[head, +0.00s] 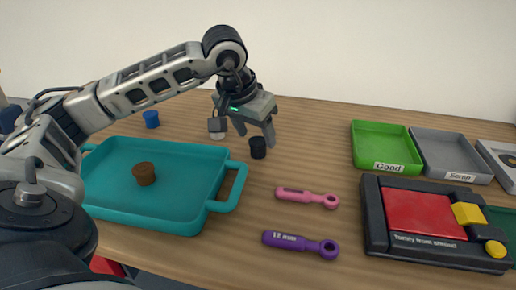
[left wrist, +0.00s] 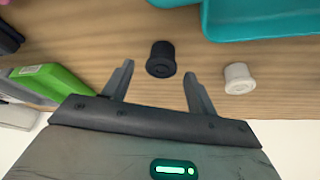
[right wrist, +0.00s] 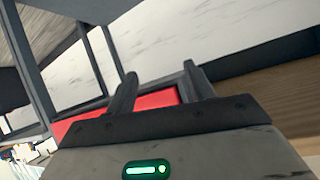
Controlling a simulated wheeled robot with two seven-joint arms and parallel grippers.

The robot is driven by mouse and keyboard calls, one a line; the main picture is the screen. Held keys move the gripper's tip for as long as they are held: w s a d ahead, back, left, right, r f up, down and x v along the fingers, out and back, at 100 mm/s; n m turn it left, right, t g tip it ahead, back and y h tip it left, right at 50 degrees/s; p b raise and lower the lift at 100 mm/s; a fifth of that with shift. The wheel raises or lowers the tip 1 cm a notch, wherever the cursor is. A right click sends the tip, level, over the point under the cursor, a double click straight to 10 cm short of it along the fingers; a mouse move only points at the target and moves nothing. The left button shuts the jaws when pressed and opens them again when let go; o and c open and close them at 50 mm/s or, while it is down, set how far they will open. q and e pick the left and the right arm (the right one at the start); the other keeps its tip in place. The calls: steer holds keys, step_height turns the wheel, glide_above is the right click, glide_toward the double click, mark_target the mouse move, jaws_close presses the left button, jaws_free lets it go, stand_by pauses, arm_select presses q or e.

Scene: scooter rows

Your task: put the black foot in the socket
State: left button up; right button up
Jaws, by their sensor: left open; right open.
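The black foot (head: 258,148) is a short black cylinder with a wider rim, standing on the wooden table right of the teal tray. My left gripper (head: 256,136) is open over it, pointing down. In the left wrist view the black foot (left wrist: 161,60) shows between the open fingertips (left wrist: 158,70), without visible grip. A pale grey-white foot (head: 217,127) stands to its left; it also shows in the left wrist view (left wrist: 239,79). My right gripper (right wrist: 160,82) is open and empty, away from the tabletop objects. I cannot make out a socket.
The teal tray (head: 228,198) holds a brown foot (head: 144,174). A blue foot (head: 151,119) stands behind it. A pink wrench (head: 305,197) and purple wrench (head: 300,244) lie in front. Green (head: 386,147) and grey (head: 450,155) trays and a black-red case (head: 372,215) are right.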

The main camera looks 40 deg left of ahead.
mark_target(258, 140)
arm_select(q)
steer(key=x, duration=0.3)
steer(key=shift+w+a+f, duration=0.1)
steer(key=shift+w+f, duration=0.05)
steer(key=shift+f, duration=0.1)
steer(key=c, duration=1.1)
steer(key=shift+c, duration=0.2)
steer(key=shift+r, duration=0.1)
